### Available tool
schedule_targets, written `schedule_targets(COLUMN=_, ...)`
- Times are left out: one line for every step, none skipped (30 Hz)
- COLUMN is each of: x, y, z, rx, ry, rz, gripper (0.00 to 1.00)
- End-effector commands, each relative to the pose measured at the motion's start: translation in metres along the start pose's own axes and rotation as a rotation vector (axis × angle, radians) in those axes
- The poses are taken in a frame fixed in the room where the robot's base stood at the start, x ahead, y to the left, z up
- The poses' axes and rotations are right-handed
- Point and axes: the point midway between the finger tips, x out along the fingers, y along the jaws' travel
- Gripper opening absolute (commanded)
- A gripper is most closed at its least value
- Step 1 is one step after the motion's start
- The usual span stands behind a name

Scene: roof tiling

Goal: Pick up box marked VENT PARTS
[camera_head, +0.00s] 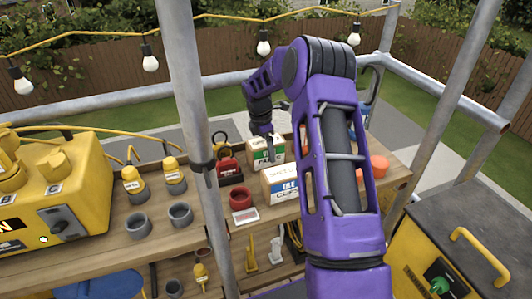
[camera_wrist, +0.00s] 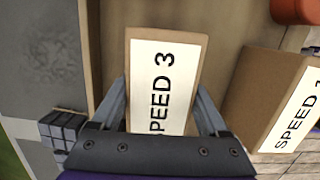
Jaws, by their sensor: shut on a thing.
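A small brown box with a green and white front label (camera_head: 256,157) stands at the back of the wooden bench. The label is partly covered and too small to read for certain. In the wrist view the box's top (camera_wrist: 165,65) carries a white strip reading "SPEED 3", part of it cut off by my wrist. My gripper (camera_head: 267,138) points down on this box from above. In the wrist view my gripper (camera_wrist: 162,95) has one finger against each side of it, shut on it.
A second box with a blue label reading "CLIPS" (camera_head: 279,190) stands close in front; it also shows in the wrist view (camera_wrist: 262,92). A red cup (camera_head: 240,199) and grey cups (camera_head: 180,214) stand left. A scaffold pole (camera_head: 190,110) rises left of my arm.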

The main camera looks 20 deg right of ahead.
Motion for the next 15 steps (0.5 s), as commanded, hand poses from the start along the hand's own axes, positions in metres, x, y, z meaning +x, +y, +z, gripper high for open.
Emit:
schedule_targets(x=-0.0003, y=0.0001, z=-0.0001, rx=0.000, ry=0.000, rz=0.000, gripper=0.24)
schedule_targets(x=-0.0003, y=0.0001, z=-0.0001, rx=0.000, ry=0.000, rz=0.000, gripper=0.19)
schedule_targets(x=-0.0003, y=0.0001, z=-0.0001, rx=0.000, ry=0.000, rz=0.000, gripper=0.12)
schedule_targets(x=-0.0003, y=0.0001, z=-0.0001, rx=0.000, ry=0.000, rz=0.000, gripper=0.06)
schedule_targets(x=-0.0004, y=0.0001, z=-0.0001, rx=0.000, ry=0.000, rz=0.000, gripper=0.01)
schedule_targets(x=-0.0004, y=0.0001, z=-0.0001, rx=0.000, ry=0.000, rz=0.000, gripper=0.00)
schedule_targets(x=-0.0012, y=0.0006, z=0.0001, rx=0.000, ry=0.000, rz=0.002, gripper=0.00)
schedule_targets(x=-0.0012, y=0.0006, z=0.0001, rx=0.000, ry=0.000, rz=0.002, gripper=0.00)
schedule_targets(x=-0.0012, y=0.0005, z=0.0001, rx=0.000, ry=0.000, rz=0.002, gripper=0.00)
schedule_targets(x=-0.0012, y=0.0005, z=0.0001, rx=0.000, ry=0.000, rz=0.002, gripper=0.00)
schedule_targets(x=-0.0012, y=0.0005, z=0.0001, rx=0.000, ry=0.000, rz=0.002, gripper=0.00)
schedule_targets(x=-0.0017, y=0.0006, z=0.0002, rx=0.000, ry=0.000, rz=0.002, gripper=0.00)
schedule_targets(x=-0.0027, y=0.0007, z=0.0004, rx=0.000, ry=0.000, rz=0.002, gripper=0.00)
schedule_targets(x=-0.0044, y=0.0007, z=0.0007, rx=0.000, ry=-0.001, rz=0.002, gripper=0.00)
schedule_targets(x=-0.0078, y=0.0008, z=0.0013, rx=0.001, ry=-0.001, rz=0.003, gripper=0.00)
